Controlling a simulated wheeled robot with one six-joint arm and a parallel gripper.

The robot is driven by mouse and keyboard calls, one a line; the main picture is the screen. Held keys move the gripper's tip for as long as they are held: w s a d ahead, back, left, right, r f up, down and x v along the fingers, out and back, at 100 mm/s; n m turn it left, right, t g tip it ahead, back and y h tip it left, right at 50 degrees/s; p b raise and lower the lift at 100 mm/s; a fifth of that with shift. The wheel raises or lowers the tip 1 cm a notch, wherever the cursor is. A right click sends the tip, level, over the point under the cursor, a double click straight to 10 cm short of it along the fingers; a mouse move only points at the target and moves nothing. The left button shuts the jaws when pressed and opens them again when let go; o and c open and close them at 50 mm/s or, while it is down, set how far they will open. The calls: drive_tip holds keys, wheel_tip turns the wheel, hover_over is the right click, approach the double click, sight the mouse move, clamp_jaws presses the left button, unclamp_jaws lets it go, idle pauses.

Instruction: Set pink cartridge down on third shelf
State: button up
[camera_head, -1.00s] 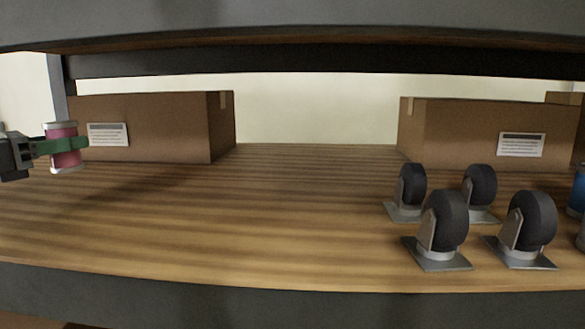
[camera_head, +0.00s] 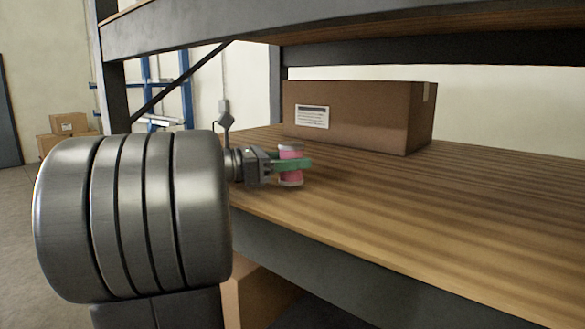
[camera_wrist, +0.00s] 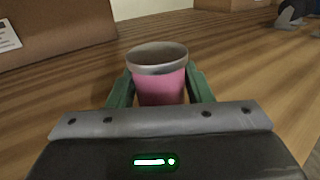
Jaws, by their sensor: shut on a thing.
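The pink cartridge (camera_head: 291,172) has pale grey end rims and is upright in the head view. My gripper (camera_head: 300,164) has green fingers shut around its middle. In the wrist view the cartridge (camera_wrist: 160,85) sits between the two green fingers of my gripper (camera_wrist: 160,88), with its open grey rim facing up. The wooden shelf (camera_head: 440,220) spreads beneath and beyond it. The cartridge is over the left front part of this shelf board. I cannot tell whether its bottom touches the board.
A cardboard box (camera_head: 365,112) with a white label stands at the back of the shelf, behind the cartridge. A dark upper shelf beam (camera_head: 200,38) runs overhead. The board right of the cartridge is clear. Dark casters (camera_wrist: 290,15) show at the wrist view's top right.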

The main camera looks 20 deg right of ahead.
drive_tip(key=shift+f, duration=0.55)
drive_tip(key=shift+f, duration=0.15)
drive_tip(key=o, duration=1.1)
drive_tip(key=shift+a, duration=0.1)
drive_tip(key=a, duration=1.1)
drive_tip(key=shift+w+a, duration=0.3)
drive_tip(key=shift+a, duration=0.1)
